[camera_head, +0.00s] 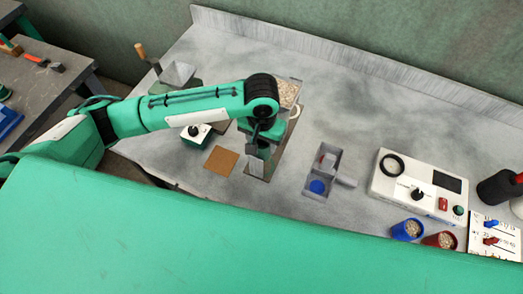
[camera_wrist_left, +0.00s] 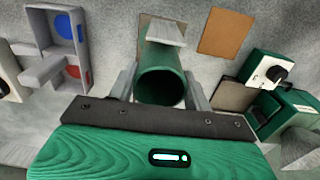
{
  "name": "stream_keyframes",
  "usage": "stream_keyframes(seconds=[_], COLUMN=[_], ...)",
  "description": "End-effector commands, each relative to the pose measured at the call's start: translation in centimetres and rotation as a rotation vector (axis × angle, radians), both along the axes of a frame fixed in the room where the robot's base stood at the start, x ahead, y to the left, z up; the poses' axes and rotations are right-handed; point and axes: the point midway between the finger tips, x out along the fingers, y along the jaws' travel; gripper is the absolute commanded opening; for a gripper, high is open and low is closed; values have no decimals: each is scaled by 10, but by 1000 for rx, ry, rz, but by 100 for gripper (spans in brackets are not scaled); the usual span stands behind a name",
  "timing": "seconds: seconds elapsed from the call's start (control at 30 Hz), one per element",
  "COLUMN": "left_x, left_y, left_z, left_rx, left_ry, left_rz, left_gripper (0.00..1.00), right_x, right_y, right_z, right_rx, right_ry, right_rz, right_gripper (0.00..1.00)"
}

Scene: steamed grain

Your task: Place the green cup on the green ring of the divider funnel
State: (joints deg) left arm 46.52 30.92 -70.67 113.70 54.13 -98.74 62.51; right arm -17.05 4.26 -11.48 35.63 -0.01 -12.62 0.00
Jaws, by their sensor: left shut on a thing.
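My left gripper (camera_head: 260,148) is over the middle of the table, shut on the green cup (camera_head: 257,166). In the left wrist view the cup (camera_wrist_left: 163,82) sits between the two fingers (camera_wrist_left: 163,90), its round dark-green mouth facing the camera. A grey flat piece (camera_wrist_left: 166,32) shows just past the cup. I cannot make out a green ring in either view. A grey divided holder (camera_head: 322,170) with a blue disc and a red disc stands right of the gripper; it also shows at the upper left of the left wrist view (camera_wrist_left: 43,28). My right gripper is out of view.
A brown square pad (camera_head: 221,160) lies left of the cup. A grain tray (camera_head: 288,94) is behind the gripper. A white instrument (camera_head: 420,190), a blue cup (camera_head: 407,230) and a red cup (camera_head: 440,240) with grain stand at the right. A green-and-white device (camera_head: 196,134) is left.

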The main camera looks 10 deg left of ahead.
Motion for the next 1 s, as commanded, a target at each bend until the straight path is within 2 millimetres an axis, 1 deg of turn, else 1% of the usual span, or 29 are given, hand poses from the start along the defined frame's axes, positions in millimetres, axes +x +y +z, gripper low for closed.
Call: stream_keyframes(seconds=[0.03, 0.13, 0.27, 0.4, 0.5, 0.6, 0.9, 0.93, 1.0], left_x=[-1, 0, 0, 0, 0, 0, 0, 0, 0], left_y=[0, 0, 0, 0, 0, 0, 0, 0, 0], left_z=[-8, -19, -29, -51, -62, -67, -69, -69, -69], left_rx=[2, 0, 0, 2, 1, 0, -1, -1, -1], left_ry=[3, 0, 1, 3, 1, -1, 0, 0, -1], left_rz=[1, 2, 1, 1, 1, 0, 0, 0, 0], left_gripper=[27, 27, 27, 27, 27, 27, 27, 54, 67], right_x=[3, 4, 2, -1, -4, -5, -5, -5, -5], right_y=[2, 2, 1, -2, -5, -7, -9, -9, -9], right_z=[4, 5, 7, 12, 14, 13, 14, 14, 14], right_rx=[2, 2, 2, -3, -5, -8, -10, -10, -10], right_ry=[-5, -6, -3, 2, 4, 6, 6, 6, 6], right_rz=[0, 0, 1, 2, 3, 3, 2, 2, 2], right_gripper=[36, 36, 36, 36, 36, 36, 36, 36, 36])
